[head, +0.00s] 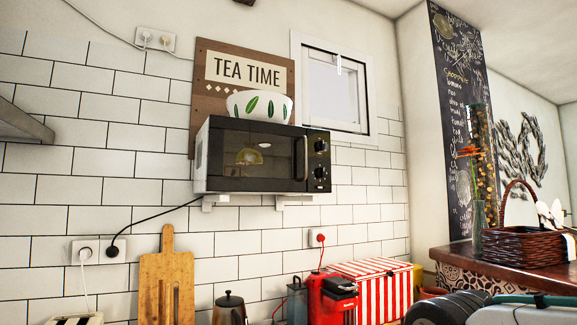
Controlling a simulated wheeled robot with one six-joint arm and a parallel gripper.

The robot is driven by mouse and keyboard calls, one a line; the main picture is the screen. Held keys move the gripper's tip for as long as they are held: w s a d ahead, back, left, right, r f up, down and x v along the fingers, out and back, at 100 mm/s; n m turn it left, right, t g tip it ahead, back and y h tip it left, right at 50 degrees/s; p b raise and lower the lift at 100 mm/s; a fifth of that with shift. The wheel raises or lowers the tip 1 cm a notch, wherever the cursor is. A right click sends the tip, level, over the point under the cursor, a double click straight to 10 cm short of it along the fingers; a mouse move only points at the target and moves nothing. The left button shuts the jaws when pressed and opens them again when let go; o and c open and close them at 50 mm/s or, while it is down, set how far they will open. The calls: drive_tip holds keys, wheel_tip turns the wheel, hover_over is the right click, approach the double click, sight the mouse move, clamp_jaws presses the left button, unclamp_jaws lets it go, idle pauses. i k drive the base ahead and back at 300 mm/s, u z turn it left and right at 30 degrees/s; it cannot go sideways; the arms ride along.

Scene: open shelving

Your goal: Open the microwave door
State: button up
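The microwave (222,183) sits on wall brackets, in the middle of the head view. It has a black front and a lighter side on the left. Its door (220,160) looks shut, and the dark glass reflects the room. A vertical handle (306,158) runs along the door's right edge. To the right of it is a control panel with round knobs (320,146). Part of my arm shows at the bottom right, well below and apart from the microwave. My gripper is not in view.
A white bowl with green leaves (260,105) stands on the microwave. Below are a wooden board (166,288), a kettle (229,308), a red appliance (332,297) and a striped box (385,287). A wicker basket (520,247) stands right. Space before the microwave door looks clear.

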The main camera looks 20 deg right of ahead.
sight(243, 155)
drive_tip(key=i, duration=0.85)
drive_tip(key=u, duration=0.7)
